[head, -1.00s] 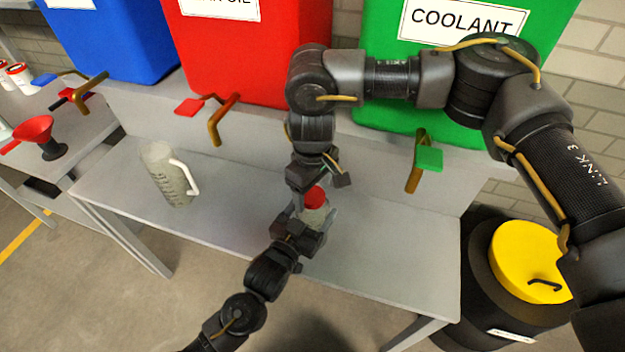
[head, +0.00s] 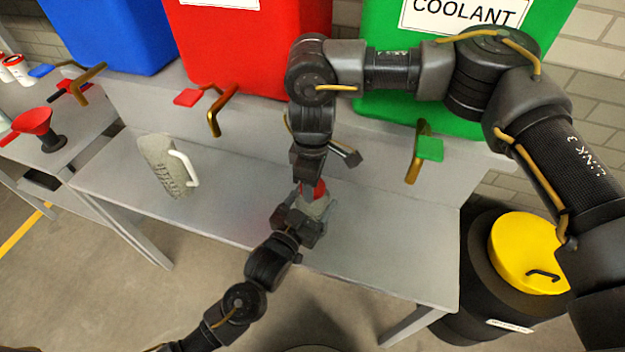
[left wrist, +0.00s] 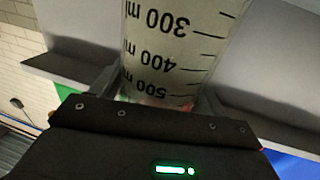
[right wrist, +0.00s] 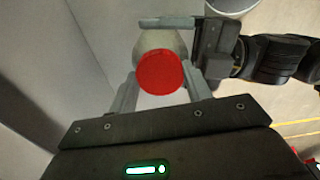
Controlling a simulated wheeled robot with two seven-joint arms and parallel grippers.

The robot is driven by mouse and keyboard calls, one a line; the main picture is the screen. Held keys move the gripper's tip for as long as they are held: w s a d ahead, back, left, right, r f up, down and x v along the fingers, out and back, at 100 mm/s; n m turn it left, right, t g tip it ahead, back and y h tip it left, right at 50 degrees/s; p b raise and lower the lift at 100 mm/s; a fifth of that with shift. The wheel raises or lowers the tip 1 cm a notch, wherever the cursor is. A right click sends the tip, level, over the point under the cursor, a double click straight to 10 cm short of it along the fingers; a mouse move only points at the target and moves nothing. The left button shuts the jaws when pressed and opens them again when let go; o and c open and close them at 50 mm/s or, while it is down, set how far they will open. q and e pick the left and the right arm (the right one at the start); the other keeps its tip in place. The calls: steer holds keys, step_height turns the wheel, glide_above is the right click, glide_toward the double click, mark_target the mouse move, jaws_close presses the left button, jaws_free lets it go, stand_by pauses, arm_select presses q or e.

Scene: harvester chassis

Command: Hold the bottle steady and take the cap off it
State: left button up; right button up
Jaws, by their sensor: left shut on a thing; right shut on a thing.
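My left gripper (head: 308,222) is shut on the bottle from the front. My right gripper (head: 312,180) is above, with its fingers on either side of the cap (right wrist: 158,90), shut on it. The cap sits on the bottle's top; the right gripper hides part of it in the head view.
A clear measuring jug (head: 165,168) with a white handle stands left on the grey bench (head: 240,205). Blue, red (head: 250,50) and green (head: 400,100) containers with taps (head: 215,115) stand behind. A black drum with a yellow lid (head: 525,252) is at the right.

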steer(key=n, duration=1.2)
steer(key=shift+n, duration=0.3)
steer(key=n, duration=1.5)
steer(key=shift+r, duration=0.1)
steer(key=n, duration=1)
steer(key=shift+n, duration=0.3)
